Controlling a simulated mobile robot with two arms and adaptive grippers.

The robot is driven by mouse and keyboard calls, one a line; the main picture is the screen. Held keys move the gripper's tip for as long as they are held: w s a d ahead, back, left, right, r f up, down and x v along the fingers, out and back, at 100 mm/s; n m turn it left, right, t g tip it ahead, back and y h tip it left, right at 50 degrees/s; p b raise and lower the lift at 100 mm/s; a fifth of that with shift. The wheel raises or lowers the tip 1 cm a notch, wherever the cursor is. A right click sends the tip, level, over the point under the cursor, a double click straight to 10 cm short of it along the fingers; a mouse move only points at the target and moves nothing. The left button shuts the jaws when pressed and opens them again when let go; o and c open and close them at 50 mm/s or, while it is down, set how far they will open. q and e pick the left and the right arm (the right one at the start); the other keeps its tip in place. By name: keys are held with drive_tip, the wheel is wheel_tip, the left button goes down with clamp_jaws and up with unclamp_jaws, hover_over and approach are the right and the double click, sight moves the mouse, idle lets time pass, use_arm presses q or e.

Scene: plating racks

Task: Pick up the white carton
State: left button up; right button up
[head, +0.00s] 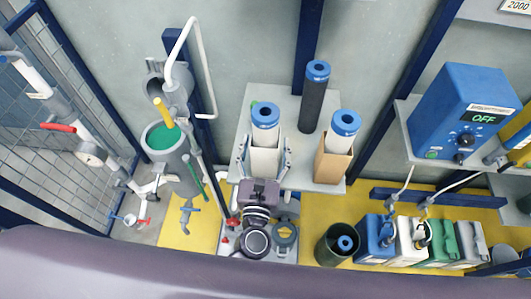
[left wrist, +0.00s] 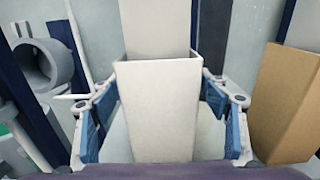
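The white carton (head: 264,161) stands upright on a light grey shelf (head: 289,103) in the head view, with a blue-capped white cylinder (head: 265,121) sticking out of its top. My left gripper (head: 262,150) is at the carton, with one finger on each side of it. In the left wrist view, the carton (left wrist: 158,112) stands between the blue finger pads, and gaps show beside its lower part. The left gripper looks open. Whether a pad touches the carton higher up is hard to tell. My right gripper is not in view.
A brown carton (head: 333,164) with a blue-capped cylinder stands to the right on the shelf. A dark blue-capped cylinder (head: 314,103) stands behind. A grey vessel with green contents (head: 160,137) is at left. Several jugs and a dark bin (head: 331,250) are lower right.

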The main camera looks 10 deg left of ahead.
use_arm(q)
drive_tip(key=c, duration=1)
drive_tip(key=shift+o, duration=0.2)
drive_tip(key=shift+r, duration=0.1)
wheel_tip(320, 180, up, 20)
drive_tip(key=p, duration=1.7)
drive_tip(key=shift+f, duration=0.2)
drive_tip(key=shift+f+b, duration=9.3)
drive_tip(key=shift+b, duration=0.15)
drive_tip(key=shift+f+b, duration=0.55)
drive_tip(key=o, duration=1.1)
